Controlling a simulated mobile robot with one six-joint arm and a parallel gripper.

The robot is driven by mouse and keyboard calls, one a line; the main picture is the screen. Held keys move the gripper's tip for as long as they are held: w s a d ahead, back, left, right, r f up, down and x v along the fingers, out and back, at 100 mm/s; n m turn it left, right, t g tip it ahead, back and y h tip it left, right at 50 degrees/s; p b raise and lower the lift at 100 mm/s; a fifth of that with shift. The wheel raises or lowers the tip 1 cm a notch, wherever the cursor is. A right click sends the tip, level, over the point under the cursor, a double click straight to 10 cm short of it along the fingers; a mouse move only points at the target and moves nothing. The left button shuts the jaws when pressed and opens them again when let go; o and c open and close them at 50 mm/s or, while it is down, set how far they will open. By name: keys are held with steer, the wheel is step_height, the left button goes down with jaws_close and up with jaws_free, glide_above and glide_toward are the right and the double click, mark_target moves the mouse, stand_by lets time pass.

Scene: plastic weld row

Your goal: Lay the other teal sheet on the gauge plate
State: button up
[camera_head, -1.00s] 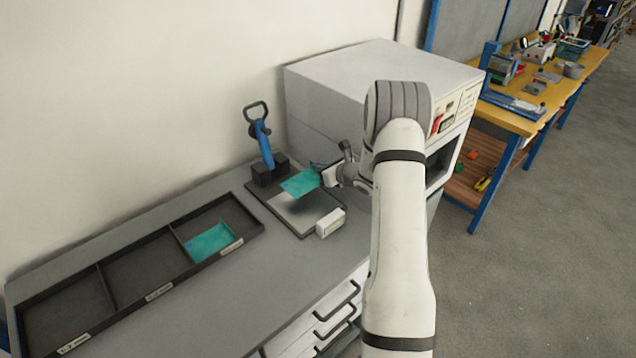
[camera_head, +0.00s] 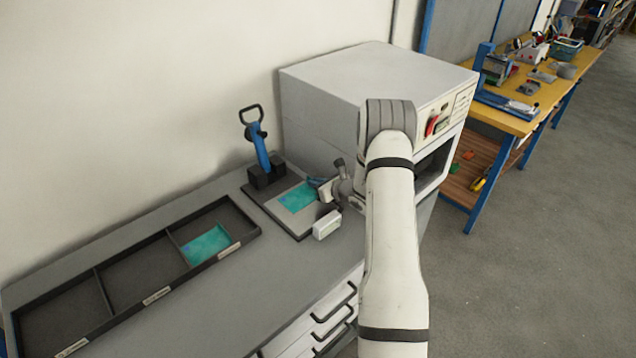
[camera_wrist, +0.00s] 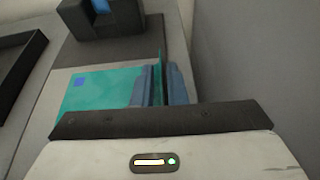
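One teal sheet (camera_head: 297,196) is at the gauge plate (camera_head: 284,219), low over or on its pale surface. No clear gap shows under it. In the wrist view this sheet (camera_wrist: 98,92) has a blue mark at its far left corner and a thin upright teal edge on its right. My gripper (camera_wrist: 161,86) has its fingers on either side of that edge and looks shut on it. In the head view my gripper (camera_head: 322,187) is at the sheet's right side. A second teal sheet (camera_head: 207,244) lies in the right compartment of the black tray (camera_head: 92,269).
A blue-handled toggle clamp (camera_head: 262,155) on a black block stands at the plate's back edge. A small white box (camera_head: 326,225) is at its front right corner. A large white machine (camera_head: 345,90) stands close behind and right of my gripper.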

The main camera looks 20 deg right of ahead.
steer(key=shift+o, duration=1.1)
steer(key=shift+r, duration=0.1)
steer(key=shift+s+d+r, duration=0.1)
steer(key=shift+s+r, duration=0.05)
steer(key=b+v, duration=0.1)
steer(key=v, duration=1)
steer(key=shift+s+r+b, duration=0.1)
steer(key=shift+s+b, duration=0.05)
steer(key=shift+b, duration=0.2)
steer(key=s+a+r+n+g+y, duration=0.2)
steer(key=s+a+r+n+g, duration=0.2)
steer(key=s+a+r+n, duration=0.45)
steer(key=s+a+r+n+g+y, duration=0.1)
steer(key=s+a+r+n+g, duration=0.45)
steer(key=a+n, duration=0.5)
steer(key=s+r+n+h, duration=0.3)
steer(key=s+n, duration=0.3)
steer(key=s, duration=0.3)
steer(key=s+r+n+h, duration=0.3)
steer(key=s+n+h, duration=0.2)
steer(key=s, duration=0.4)
steer(key=shift+d+n, duration=0.45)
steer(key=shift+n, duration=0.45)
